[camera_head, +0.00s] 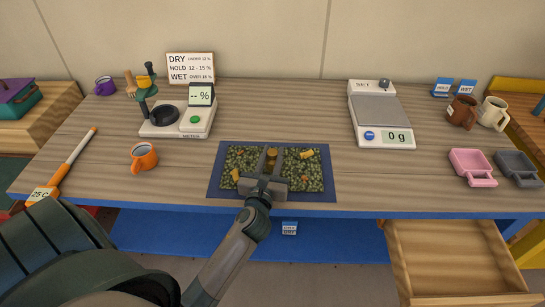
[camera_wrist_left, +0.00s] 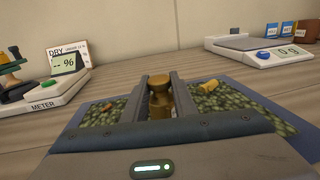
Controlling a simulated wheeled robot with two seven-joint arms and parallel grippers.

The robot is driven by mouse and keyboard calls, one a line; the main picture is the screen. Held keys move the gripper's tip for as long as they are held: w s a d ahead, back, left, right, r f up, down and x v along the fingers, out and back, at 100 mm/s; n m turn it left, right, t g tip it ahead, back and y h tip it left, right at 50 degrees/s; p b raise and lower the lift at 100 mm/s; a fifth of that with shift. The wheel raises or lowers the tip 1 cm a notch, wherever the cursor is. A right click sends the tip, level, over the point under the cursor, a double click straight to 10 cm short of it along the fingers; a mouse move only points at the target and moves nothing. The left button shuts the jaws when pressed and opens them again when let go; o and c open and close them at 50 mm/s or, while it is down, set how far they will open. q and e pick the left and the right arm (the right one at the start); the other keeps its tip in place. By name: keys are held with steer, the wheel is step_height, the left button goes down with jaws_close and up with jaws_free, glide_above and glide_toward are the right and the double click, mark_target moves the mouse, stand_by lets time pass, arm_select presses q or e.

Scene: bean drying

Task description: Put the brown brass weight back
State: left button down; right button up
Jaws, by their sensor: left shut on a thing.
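My left gripper (camera_head: 264,181) is shut on the brown brass weight (camera_head: 271,155), over the middle of the blue mat (camera_head: 213,190). In the left wrist view the weight (camera_wrist_left: 160,97) stands upright between the two fingers (camera_wrist_left: 160,95). It sits in the strip between two patches of green beans. Whether its base touches the mat is hidden. Yellow-orange bits lie among the beans, one on the right patch (camera_head: 307,155) and one on the left (camera_head: 236,174). My right gripper is out of view.
The scale (camera_head: 380,112) reads 0 g at the back right. The moisture meter (camera_head: 178,118) and orange mug (camera_head: 144,157) stand left of the mat. Pink (camera_head: 473,168) and grey (camera_head: 517,168) trays lie right. A drawer (camera_head: 450,262) is open below. Table between mat and scale is clear.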

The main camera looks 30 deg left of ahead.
mark_target(272, 159)
arm_select(q)
steer(key=shift+f, duration=0.25)
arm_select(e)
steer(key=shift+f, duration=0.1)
arm_select(q)
steer(key=c, duration=1.4)
jaws_free()
steer(key=shift+f, duration=0.15)
steer(key=shift+c, duration=0.2)
steer(key=b+v, duration=0.1)
steer(key=v, duration=0.4)
steer(key=shift+s+d, duration=0.1)
steer(key=shift+s, duration=0.15)
steer(key=b+v, duration=0.1)
steer(key=v, duration=0.4)
steer(key=shift+s+d, duration=0.3)
steer(key=shift+s, duration=0.35)
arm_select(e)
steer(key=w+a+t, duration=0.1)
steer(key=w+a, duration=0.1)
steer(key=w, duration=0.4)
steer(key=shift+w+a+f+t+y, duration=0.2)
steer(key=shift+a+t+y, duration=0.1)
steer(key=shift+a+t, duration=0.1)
